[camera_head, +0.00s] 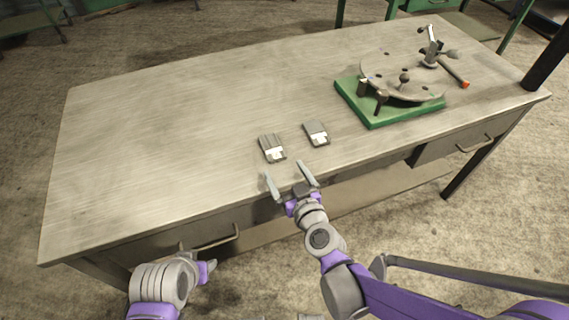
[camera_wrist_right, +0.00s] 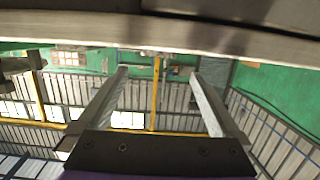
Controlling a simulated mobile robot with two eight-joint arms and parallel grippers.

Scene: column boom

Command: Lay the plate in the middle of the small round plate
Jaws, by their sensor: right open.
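Two small grey rectangular plates, each with a pale patch, lie flat on the table: a left one (camera_head: 272,148) and a right one (camera_head: 316,133). A round grey plate (camera_head: 405,75) sits on a green base at the table's right, with clamps and knobs on it. My right gripper (camera_head: 287,180) is open and empty at the table's front edge, apart from both small plates. Its spread fingers also show in the right wrist view (camera_wrist_right: 158,75), with nothing between them. My left gripper (camera_head: 200,265) is low in front of the table; its jaw opening is unclear.
The wooden table (camera_head: 150,130) is bare across its left and middle. Its front has drawers with handles (camera_head: 475,144). A dark post (camera_head: 550,55) rises by the right end. In the wrist view the table edge (camera_wrist_right: 160,35) crosses near the top.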

